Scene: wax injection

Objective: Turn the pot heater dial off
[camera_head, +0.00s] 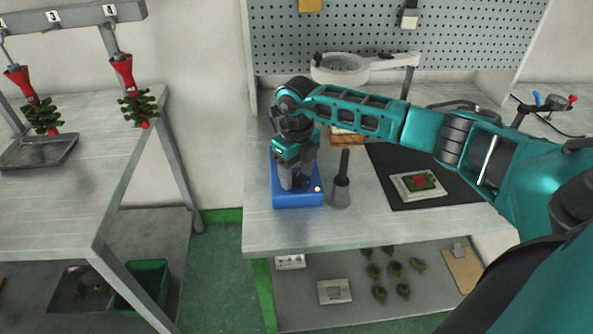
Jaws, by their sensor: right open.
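The blue pot heater (297,202) stands near the front left of the right-hand workbench (262,233). A small pale yellow spot (317,188) shows on its right side; I cannot tell whether it is the dial or a light. My right gripper (296,182) points down right over the heater and hides most of its top. Its jaws are open, but the fingertips are hard to make out against the heater, and I cannot tell whether they touch it. My left gripper is out of view.
A grey-handled tool (341,185) stands close to the right of the heater. A black mat (385,165) holds a pale mould (403,187) with a green and red piece. A ring magnifier (340,68) is behind. A left table (70,190) stands across a gap.

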